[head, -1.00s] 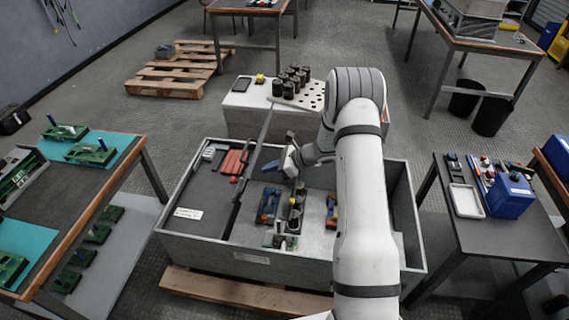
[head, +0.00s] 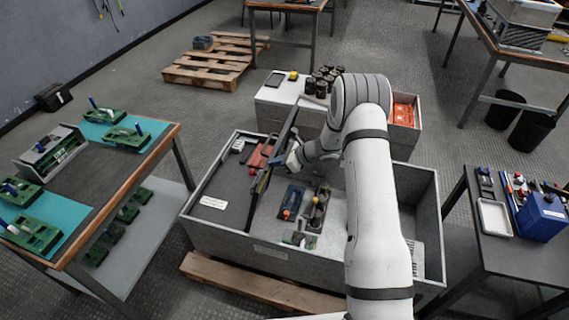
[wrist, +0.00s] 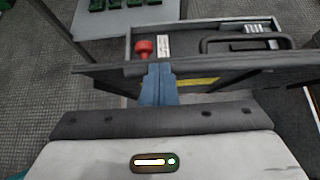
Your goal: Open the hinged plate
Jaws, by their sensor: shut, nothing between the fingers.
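The hinged plate (head: 272,165) is a dark panel raised over the grey crate, seen almost edge-on in the head view as a slanting strip. In the wrist view its long edge (wrist: 220,64) runs across the picture, with a yellow label on the face towards me. My gripper (head: 281,161) is to the right of the plate. Its blue fingers (wrist: 158,84) are shut and empty, with their tips at the plate's edge in the wrist view. They look to be against it, but contact is not certain. The hinge cannot be made out.
The crate (head: 275,256) has a dark left section with a white label and red parts (head: 258,156). Blue and dark components (head: 291,203) lie in its right section. A red knob (wrist: 143,46) and a black handle (wrist: 248,40) show beyond the plate. Benches stand on both sides.

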